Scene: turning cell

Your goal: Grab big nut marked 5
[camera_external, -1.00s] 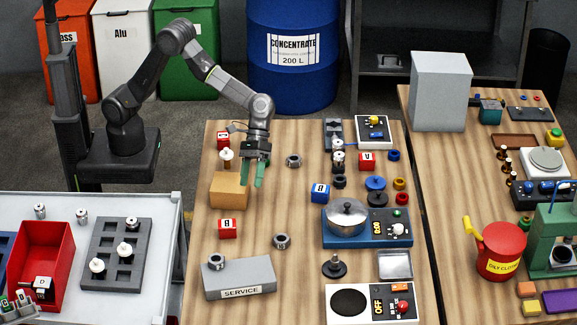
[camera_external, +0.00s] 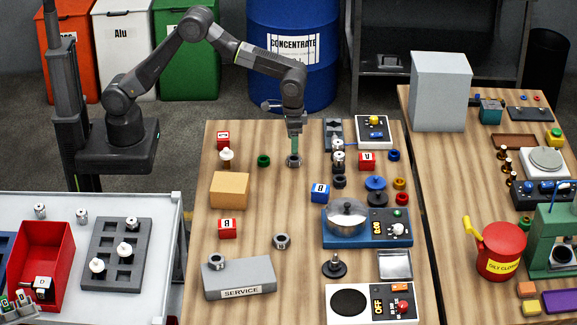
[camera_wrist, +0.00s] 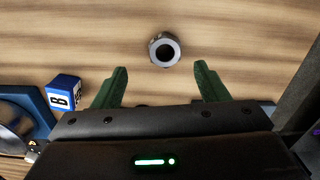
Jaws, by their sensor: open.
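A grey metal nut (camera_external: 294,160) lies on the wooden table near its far side. It also shows in the wrist view (camera_wrist: 164,49), ring-shaped with a dark hole. Two similar big nuts show in the external view: one on the table (camera_external: 281,241) and one on the grey SERVICE block (camera_external: 216,262). I cannot read a 5 on any of them. My gripper (camera_external: 295,148) points down over the far nut, its green fingers apart. In the wrist view my gripper (camera_wrist: 162,80) is empty, with the nut ahead of the fingertips, between their lines.
A green nut (camera_external: 263,160) lies left of my gripper. A cardboard-coloured block (camera_external: 230,190) stands nearer left. A blue B cube (camera_external: 320,193) and a black-and-grey fixture (camera_external: 333,130) stand to the right. The table between the block and the blue cube is clear.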

